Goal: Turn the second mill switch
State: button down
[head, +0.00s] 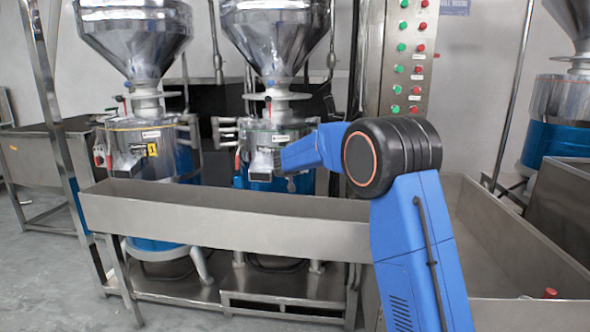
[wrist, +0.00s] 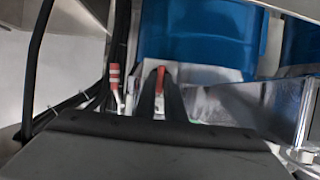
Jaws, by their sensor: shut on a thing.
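Two mills with metal hoppers stand behind the long steel trough in the head view. The second mill (head: 272,137) has a steel top and a blue lower body. My blue arm reaches to the front of this mill and covers part of it, and my gripper's fingers cannot be made out there. In the wrist view, my gripper (wrist: 161,84) has its two dark fingers close together on a small red switch (wrist: 160,74). The switch sits on a pale plate below a blue mill body (wrist: 200,35). The lower part of the switch is partly hidden between the fingers.
The steel trough (head: 220,220) runs in front of the mills. The first mill (head: 140,145) stands to the left. A panel of green and red buttons (head: 408,60) rises behind my arm. In the wrist view, a red-and-white part (wrist: 114,76) and black cables lie left of the fingers.

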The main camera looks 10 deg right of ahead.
dwell(0.4)
jog(key=c, duration=1.8)
grip_release()
jog(key=shift+c, duration=0.2)
jog(key=shift+s, duration=0.1)
jog(key=v, duration=1.7)
jog(key=shift+s+a+r, duration=0.1)
